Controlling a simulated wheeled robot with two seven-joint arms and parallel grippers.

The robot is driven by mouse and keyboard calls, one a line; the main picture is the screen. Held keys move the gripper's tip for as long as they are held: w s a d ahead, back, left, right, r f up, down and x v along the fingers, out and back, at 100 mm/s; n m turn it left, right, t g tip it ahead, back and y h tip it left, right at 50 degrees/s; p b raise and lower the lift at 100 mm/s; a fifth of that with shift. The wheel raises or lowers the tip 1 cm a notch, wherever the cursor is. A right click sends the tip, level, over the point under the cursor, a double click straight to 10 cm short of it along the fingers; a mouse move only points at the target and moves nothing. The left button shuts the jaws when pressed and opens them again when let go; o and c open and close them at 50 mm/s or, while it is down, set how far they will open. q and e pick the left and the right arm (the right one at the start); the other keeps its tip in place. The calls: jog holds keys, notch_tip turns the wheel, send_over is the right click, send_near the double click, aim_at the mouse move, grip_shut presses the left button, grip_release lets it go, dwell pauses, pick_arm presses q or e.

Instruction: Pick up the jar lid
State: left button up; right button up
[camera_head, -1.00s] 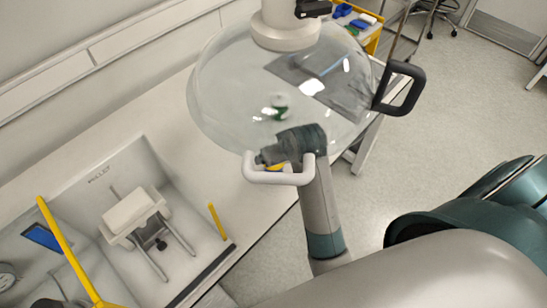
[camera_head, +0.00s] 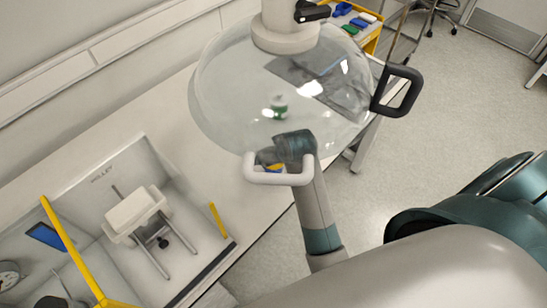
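A small green-and-white jar (camera_head: 280,106) stands on the bench, seen through a large clear dome. I cannot make out its lid as a separate part. An arm of mine, apparently the right one, rises from the lower middle. Its dark wrist is at the dome's lower edge, behind the dome's white handle. The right gripper's fingers are hidden or too blurred there to tell open from shut. A small yellow and blue patch shows just behind the handle; I cannot tell what it is. My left gripper is not in view.
The clear dome (camera_head: 225,90) has a white handle (camera_head: 278,177) in front and a black handle (camera_head: 398,91) at right. A grey open-fronted enclosure (camera_head: 110,165) with yellow bars stands at left. Bare bench (camera_head: 205,160) lies between. A yellow tray of items (camera_head: 366,35) is behind.

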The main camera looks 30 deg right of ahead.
jog(key=c, duration=1.2)
jog(key=shift+c, duration=0.2)
jog(key=shift+r, duration=0.1)
